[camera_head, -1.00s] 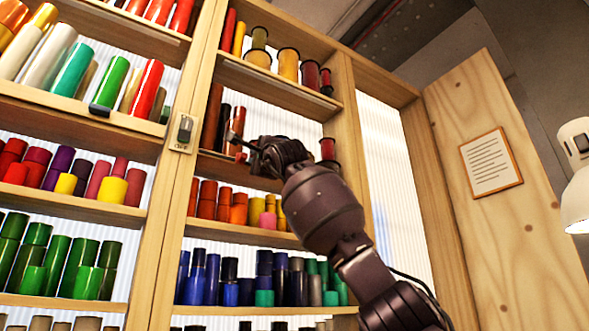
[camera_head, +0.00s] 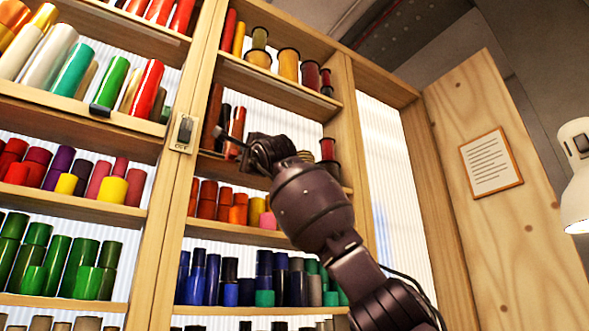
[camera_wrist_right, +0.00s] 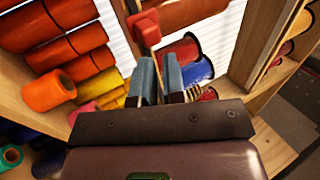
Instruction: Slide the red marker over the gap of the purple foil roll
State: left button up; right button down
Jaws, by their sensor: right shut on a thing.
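The red marker (camera_wrist_right: 147,28) is a small red block just beyond my right fingertips in the right wrist view, with a wood-coloured strip running from it between the fingers. My right gripper (camera_wrist_right: 160,75) is shut on it; the exact contact is hard to see. In the head view my right gripper (camera_head: 243,146) is in front of the upper shelf of the right-hand bay, and its fingers are small and partly hidden. A purple foil roll (camera_head: 61,160) stands on the middle shelf of the left-hand bay, to the left of the gripper. My left gripper is not in view.
Several orange rolls (camera_wrist_right: 62,45) lie close by at the left in the wrist view. A red spool (camera_wrist_right: 180,53) and a blue one are beyond the fingers. A wooden post with a switch (camera_head: 184,132) stands between the bays. A lamp (camera_head: 576,190) is at the far right.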

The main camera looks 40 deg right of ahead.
aim_at(233, 150)
jog(key=shift+a+r, duration=0.15)
jog(key=shift+a, duration=0.05)
jog(key=shift+w+a, duration=0.1)
jog(key=shift+a, duration=0.85)
jog(key=shift+w+a, duration=0.1)
jog(key=shift+a, duration=0.4)
jog(key=shift+d, duration=0.15)
dwell(0.4)
